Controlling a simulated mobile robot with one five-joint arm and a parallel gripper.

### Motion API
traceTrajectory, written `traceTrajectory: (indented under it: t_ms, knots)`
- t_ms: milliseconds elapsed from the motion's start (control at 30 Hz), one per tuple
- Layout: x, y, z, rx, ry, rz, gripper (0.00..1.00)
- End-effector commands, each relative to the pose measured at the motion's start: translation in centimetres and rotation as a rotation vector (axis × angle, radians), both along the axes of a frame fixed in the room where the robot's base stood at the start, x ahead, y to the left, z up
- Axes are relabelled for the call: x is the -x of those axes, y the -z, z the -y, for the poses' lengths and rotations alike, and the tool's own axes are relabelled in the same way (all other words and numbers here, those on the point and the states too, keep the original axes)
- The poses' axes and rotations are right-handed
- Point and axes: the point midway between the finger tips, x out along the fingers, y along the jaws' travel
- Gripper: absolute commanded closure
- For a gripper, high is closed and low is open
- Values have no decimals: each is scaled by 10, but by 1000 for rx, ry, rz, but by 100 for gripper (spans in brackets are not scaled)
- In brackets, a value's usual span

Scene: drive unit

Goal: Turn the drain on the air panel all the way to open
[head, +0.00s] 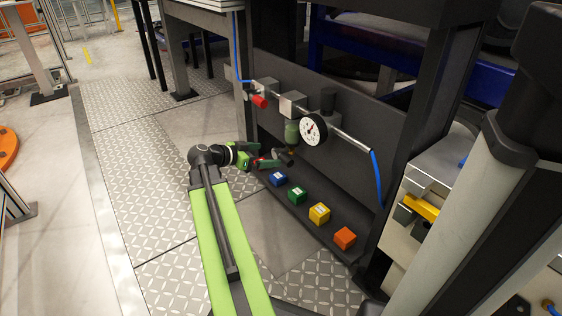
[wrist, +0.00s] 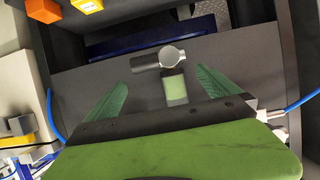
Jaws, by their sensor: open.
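The air panel (head: 342,150) is a dark upright board with a metal pipe along it. A translucent green bowl (head: 292,133) hangs under the pipe, and it also shows in the wrist view (wrist: 175,88). The drain handle (head: 284,158), a short dark lever, sits below the bowl. In the wrist view the drain (wrist: 160,60) is a round metal end with a stub pointing left. My gripper (head: 264,161) is open at the left of the drain. In the wrist view its green fingers (wrist: 162,80) stand either side of the bowl and drain, with no clear contact.
A round gauge (head: 313,129) and a red knob (head: 260,101) are on the panel. Blue (head: 278,179), green (head: 297,195), yellow (head: 319,213) and orange (head: 344,238) blocks line the ledge below. Blue hoses run at both pipe ends. The tread-plate floor at left is clear.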

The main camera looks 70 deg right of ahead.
Motion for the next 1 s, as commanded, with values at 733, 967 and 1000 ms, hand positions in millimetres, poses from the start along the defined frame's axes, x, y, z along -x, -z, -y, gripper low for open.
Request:
traceTrajectory:
  t_ms: [733, 967, 1000]
  knots:
    - [43, 33, 67, -1, 0, 1, 0]
    - [43, 33, 67, -1, -1, 1, 28]
    - [43, 33, 67, -1, -1, 1, 33]
